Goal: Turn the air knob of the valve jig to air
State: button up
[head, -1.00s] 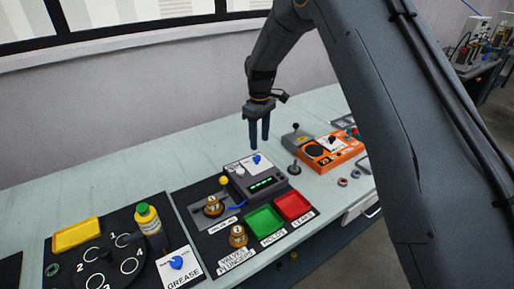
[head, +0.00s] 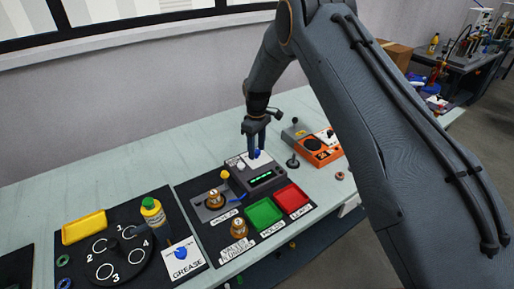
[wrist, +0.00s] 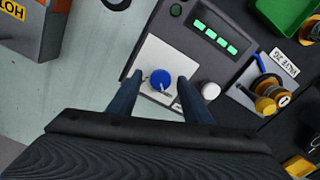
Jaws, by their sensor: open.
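The valve jig (head: 266,179) is a dark grey box with a lit green display, standing on the black mat. On its white plate sits the blue air knob (wrist: 160,79), seen clearly in the wrist view and mostly hidden behind my fingers in the head view. My gripper (wrist: 157,88) is open, with one dark blue finger on each side of the knob. I cannot tell whether the fingers touch it. The lettering on the plate is too small to read. A white knob (wrist: 210,90) is on the jig beside the right finger.
A green tray (head: 264,213) and a red tray (head: 292,198) lie in front of the jig. A brass valve part (head: 215,198) stands to its left. A dark lever (head: 293,160) and an orange box (head: 318,151) stand to its right.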

jog(key=c, duration=1.1)
jog(key=shift+o, duration=0.2)
